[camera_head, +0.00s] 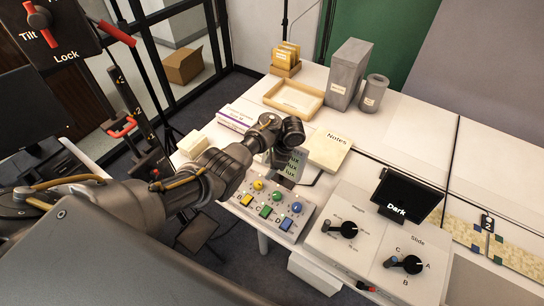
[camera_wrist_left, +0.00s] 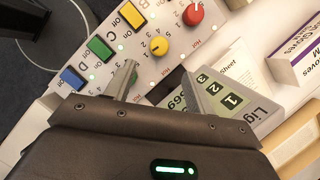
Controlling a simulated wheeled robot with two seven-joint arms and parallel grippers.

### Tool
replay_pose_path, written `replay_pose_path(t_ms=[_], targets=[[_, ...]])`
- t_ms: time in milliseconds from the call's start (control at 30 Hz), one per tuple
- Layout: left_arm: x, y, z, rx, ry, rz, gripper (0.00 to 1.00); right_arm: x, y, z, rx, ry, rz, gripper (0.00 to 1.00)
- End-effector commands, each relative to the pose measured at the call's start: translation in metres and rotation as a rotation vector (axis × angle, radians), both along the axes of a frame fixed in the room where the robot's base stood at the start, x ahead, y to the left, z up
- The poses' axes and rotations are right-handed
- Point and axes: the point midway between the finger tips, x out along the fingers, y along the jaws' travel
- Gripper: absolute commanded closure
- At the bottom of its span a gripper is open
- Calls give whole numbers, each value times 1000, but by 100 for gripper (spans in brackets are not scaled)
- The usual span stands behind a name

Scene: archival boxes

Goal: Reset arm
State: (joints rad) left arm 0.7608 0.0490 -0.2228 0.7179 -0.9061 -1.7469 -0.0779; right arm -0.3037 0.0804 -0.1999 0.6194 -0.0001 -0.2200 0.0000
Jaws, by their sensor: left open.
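My left arm (camera_head: 215,175) reaches from the left over the table's near edge, its wrist bent down beside a control panel (camera_head: 272,209). The left gripper's fingers are mostly hidden by the wrist in the head view. In the left wrist view the left gripper (camera_wrist_left: 157,75) is open, its fingers spread apart with nothing seen between them. The panel with coloured knobs and buttons lies beyond the fingertips. A grey light meter with green number displays (camera_wrist_left: 228,100) is close by the right finger; I cannot tell whether they touch. My right gripper is out of view.
A yellow Notes pad (camera_head: 330,150), a wooden tray (camera_head: 294,110), a grey box file (camera_head: 349,75) and a grey cylinder (camera_head: 373,93) stand behind the wrist. A Slide console (camera_head: 398,265) and a dark display (camera_head: 407,196) are at the right.

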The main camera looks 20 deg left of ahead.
Motion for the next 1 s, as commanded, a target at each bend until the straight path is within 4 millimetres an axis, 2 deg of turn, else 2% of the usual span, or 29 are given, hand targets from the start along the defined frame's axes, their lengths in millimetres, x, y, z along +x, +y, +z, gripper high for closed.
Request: replay_pose_path(t_ms=[233,367,467,533,667,800,900,1000], targets=[[-2,1,-3,-1,-2,5,45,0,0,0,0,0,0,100],[-16,-3,-20,-18,-36,45,45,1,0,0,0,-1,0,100],[-42,-10,-43,-48,-94,117,45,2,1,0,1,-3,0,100],[-68,-14,-57,-79,-151,187,45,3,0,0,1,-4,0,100],[-124,-21,-69,-145,-259,334,45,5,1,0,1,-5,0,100],[-189,-22,-58,-217,-370,495,45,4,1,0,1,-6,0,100],[-226,-21,-41,-260,-428,587,45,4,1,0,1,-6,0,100],[-253,-19,-24,-294,-474,656,45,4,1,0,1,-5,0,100]])
